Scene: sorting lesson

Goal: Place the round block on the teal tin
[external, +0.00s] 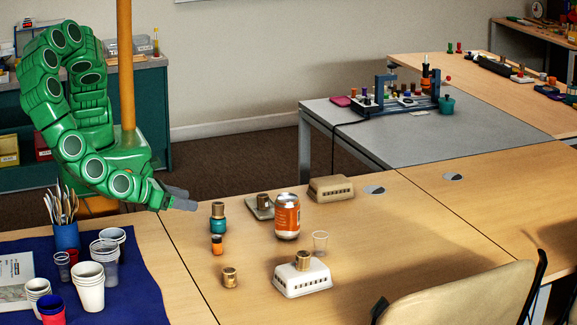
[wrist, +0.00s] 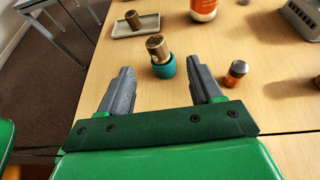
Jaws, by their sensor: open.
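The teal tin (external: 218,226) stands on the wooden table, with a brass-coloured round block (external: 218,210) sitting on top of it. In the wrist view, the teal tin (wrist: 164,69) and the round block on it (wrist: 157,46) are ahead, in line with the gap between my fingers. Similar round blocks sit on a small tray (external: 263,200), on a white vented box (external: 303,260) and on the bare table (external: 230,277); I cannot tell which one is meant. My gripper (external: 178,198) is open and empty, above and left of the tin; its fingers also show in the wrist view (wrist: 163,82).
A small orange jar (external: 217,245) stands close to the tin. Cups (external: 89,287) and a blue cutlery holder (external: 66,236) are on the left.

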